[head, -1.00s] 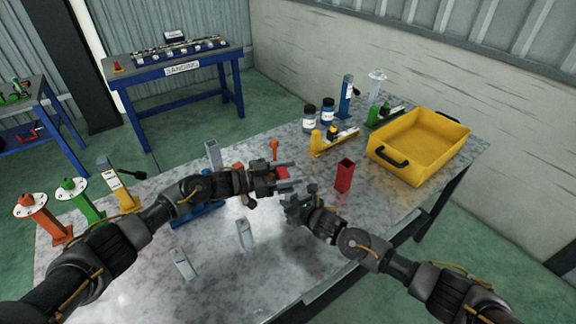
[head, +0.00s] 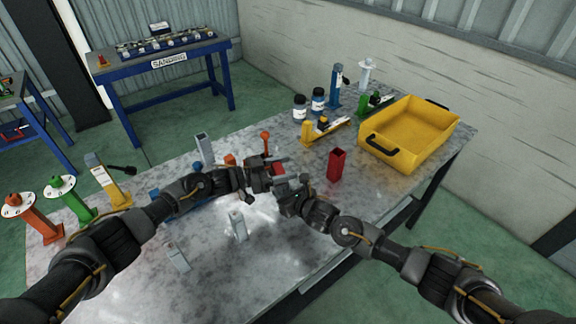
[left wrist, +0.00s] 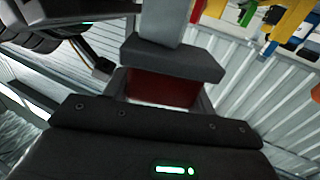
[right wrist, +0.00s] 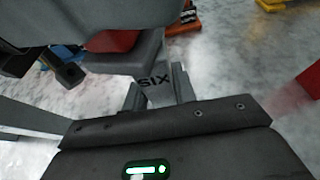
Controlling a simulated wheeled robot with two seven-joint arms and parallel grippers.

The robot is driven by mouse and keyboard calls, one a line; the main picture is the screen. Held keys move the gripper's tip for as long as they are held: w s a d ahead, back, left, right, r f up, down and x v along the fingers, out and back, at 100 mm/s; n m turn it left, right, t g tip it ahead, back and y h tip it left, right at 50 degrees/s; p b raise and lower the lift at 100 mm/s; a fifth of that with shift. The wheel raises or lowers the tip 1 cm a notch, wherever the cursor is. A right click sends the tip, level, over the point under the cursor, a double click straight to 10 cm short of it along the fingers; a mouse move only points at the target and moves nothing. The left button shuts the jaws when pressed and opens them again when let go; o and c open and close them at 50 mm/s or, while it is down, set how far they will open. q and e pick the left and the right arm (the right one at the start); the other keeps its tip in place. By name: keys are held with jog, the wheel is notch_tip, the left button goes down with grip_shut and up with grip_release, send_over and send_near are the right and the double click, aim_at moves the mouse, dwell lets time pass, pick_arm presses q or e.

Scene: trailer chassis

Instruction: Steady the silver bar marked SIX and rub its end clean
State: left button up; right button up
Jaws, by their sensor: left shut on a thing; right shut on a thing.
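The silver bar marked SIX (right wrist: 153,81) is between the fingers of my right gripper (right wrist: 158,95), with its lettering facing the right wrist camera. In the head view my right gripper (head: 288,186) is close in front of my left gripper (head: 278,170). My left gripper is shut on a red block (left wrist: 160,88), which also shows in the head view (head: 277,169). In the right wrist view the red block (right wrist: 112,41) is just beyond the bar. The grippers hide the bar's end, and I cannot tell whether the block touches it.
Two silver bars (head: 237,225) (head: 178,257) are on the near table (head: 130,270), and a taller grey post (head: 205,148) stands farther back. A red open-topped box (head: 336,165) stands right of the grippers. A yellow tray (head: 425,150) is at the right.

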pick_arm(q)
jog(key=shift+s+a, duration=0.25)
jog(key=shift+a, duration=0.2)
jog(key=shift+s+a+r, duration=0.1)
jog(key=shift+s, duration=0.05)
jog(key=shift+r, duration=3.95)
pick_arm(e)
jog(key=o, duration=1.4)
